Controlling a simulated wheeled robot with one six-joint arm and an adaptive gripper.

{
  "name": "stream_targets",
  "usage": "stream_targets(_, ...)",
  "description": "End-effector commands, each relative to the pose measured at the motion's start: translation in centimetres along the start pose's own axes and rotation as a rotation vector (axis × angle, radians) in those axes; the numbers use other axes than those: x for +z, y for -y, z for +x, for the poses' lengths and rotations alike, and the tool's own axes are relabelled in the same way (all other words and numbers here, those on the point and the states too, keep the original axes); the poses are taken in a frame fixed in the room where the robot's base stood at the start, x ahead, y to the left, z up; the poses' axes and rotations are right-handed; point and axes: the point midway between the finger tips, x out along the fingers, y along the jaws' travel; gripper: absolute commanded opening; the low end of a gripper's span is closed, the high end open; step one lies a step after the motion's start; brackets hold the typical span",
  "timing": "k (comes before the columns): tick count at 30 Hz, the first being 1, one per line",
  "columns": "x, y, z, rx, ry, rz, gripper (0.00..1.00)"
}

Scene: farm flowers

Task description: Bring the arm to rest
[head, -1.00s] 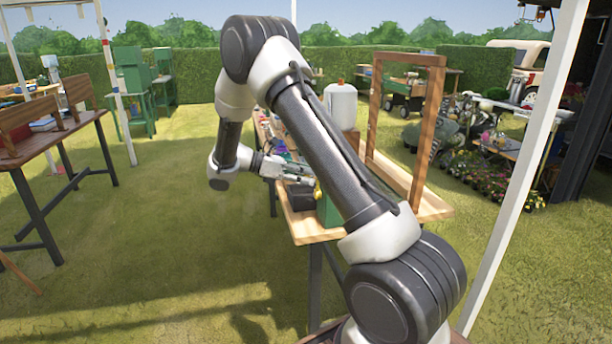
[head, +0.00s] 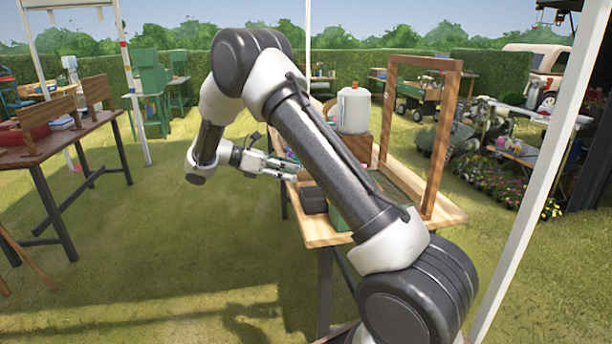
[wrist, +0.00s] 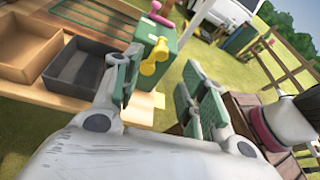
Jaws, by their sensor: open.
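My gripper (head: 280,168) is open and empty at the left edge of the wooden table (head: 322,238). In the wrist view my gripper (wrist: 158,98) shows its two green-padded fingers spread apart with nothing between them. My arm is bent, with its elbow high and the wrist low to the left of the table.
On the table stand a white jug (head: 354,110) and an upright wooden frame (head: 440,135). A brown tray (wrist: 28,50) lies beside the black one. A dark-legged bench (head: 60,145) stands at the left. Grass between bench and table is clear. A white post (head: 530,190) rises at the right.

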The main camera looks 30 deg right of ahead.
Motion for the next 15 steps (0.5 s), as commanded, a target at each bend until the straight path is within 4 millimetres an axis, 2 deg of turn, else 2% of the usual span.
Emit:
stream_targets(3,0.0,0.0,-1.6,0.001,-0.001,0.0,0.42)
stream_targets(6,0.0,0.0,-2.3,0.0,-0.001,-0.001,0.42)
stream_targets(15,0.0,0.0,-2.5,0.0,-0.001,-0.001,0.42)
